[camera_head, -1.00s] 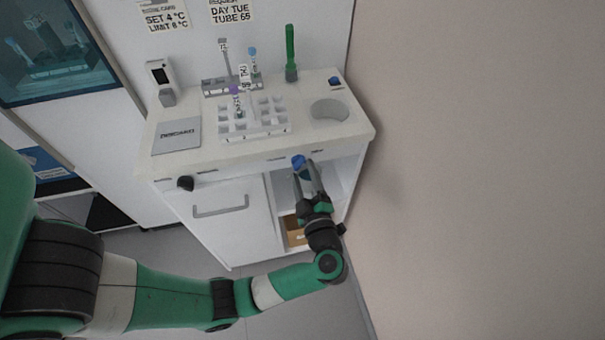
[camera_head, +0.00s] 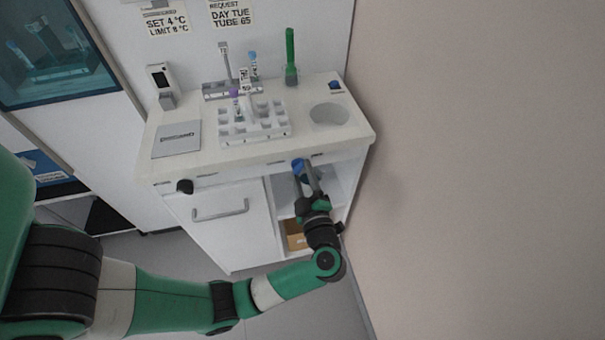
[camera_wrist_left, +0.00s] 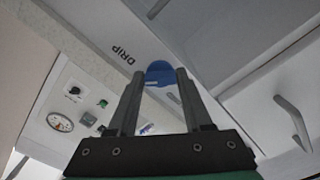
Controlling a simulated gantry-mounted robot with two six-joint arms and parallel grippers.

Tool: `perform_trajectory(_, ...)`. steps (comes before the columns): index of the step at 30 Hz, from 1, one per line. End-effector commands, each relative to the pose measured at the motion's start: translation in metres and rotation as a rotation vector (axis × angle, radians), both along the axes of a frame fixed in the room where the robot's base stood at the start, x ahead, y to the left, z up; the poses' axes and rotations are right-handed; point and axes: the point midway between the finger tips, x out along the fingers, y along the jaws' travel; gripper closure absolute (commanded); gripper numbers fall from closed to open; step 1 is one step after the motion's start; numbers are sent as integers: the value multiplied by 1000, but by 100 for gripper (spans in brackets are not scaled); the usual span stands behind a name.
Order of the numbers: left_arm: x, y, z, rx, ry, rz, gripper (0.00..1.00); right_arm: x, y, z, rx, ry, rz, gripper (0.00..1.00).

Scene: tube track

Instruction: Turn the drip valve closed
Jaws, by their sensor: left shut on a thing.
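The drip valve is a blue knob (camera_head: 298,165) on the front edge of the white cabinet, under the counter top. It also shows in the left wrist view as a blue disc (camera_wrist_left: 160,73) next to the printed word DRIP. My left gripper (camera_head: 306,172) reaches up to it from below. In the left wrist view its two fingers (camera_wrist_left: 159,82) stand on either side of the knob and are shut on it. The fingers hide part of the knob's sides. My right gripper is not in view.
A white tube rack (camera_head: 255,132) with a purple-capped tube stands on the counter (camera_head: 210,155). A black knob (camera_head: 185,187) sits on the cabinet front at left. A cardboard box (camera_head: 294,233) is on the open shelf. A plain wall (camera_head: 470,150) is close at right.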

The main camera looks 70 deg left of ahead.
Motion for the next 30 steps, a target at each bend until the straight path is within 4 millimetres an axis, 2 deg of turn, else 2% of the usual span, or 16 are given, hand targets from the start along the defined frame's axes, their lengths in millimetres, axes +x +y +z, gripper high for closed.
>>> perform_trajectory(11, 0, 0, 2, -24, -172, 0, 100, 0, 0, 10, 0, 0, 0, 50)
perform_trajectory(20, 1, 0, 2, -61, -441, 1, 100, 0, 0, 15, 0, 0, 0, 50)
perform_trajectory(30, 1, 0, 2, -106, -763, 1, 100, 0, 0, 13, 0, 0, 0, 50)
